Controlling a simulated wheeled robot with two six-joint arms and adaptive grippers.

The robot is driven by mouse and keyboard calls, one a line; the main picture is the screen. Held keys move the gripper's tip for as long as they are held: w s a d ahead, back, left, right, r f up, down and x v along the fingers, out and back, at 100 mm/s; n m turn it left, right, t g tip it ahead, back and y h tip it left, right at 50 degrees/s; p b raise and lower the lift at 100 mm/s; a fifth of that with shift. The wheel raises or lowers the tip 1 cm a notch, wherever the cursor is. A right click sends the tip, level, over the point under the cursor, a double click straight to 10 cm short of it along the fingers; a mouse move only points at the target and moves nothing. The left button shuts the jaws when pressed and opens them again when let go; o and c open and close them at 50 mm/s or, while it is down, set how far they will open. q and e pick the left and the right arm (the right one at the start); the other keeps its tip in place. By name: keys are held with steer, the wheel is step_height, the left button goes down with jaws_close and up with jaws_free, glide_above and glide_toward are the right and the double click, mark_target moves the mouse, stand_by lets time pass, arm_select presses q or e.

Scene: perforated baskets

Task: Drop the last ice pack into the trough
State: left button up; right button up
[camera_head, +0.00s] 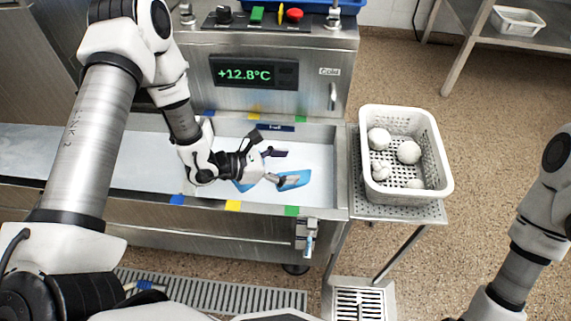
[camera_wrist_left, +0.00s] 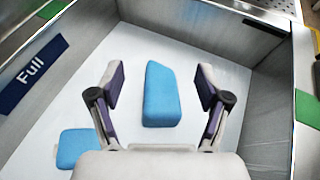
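My left gripper (camera_head: 280,167) is inside the metal trough (camera_head: 318,150), open, with its fingers pointing down. In the left wrist view, a blue wedge-shaped ice pack (camera_wrist_left: 161,95) lies on the trough's pale floor between and beyond the two spread fingers (camera_wrist_left: 160,88), touching neither. It shows partly behind a finger in the head view (camera_head: 298,179). A second blue ice pack (camera_wrist_left: 80,147) lies at the lower left of the wrist view, and mostly hidden behind the gripper in the head view (camera_head: 243,186). My right arm is at the right edge; its gripper is out of view.
A white perforated basket (camera_head: 438,170) with several whitish round lumps stands on a metal shelf right of the trough. A machine reading +12.8°C (camera_head: 245,73) stands behind the trough. A "Full" label (camera_wrist_left: 33,74) marks the trough wall. Coloured tabs mark the rims.

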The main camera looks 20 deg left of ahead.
arm_select(q)
step_height(320, 180, up, 10)
stand_by(0.6)
stand_by(1.5)
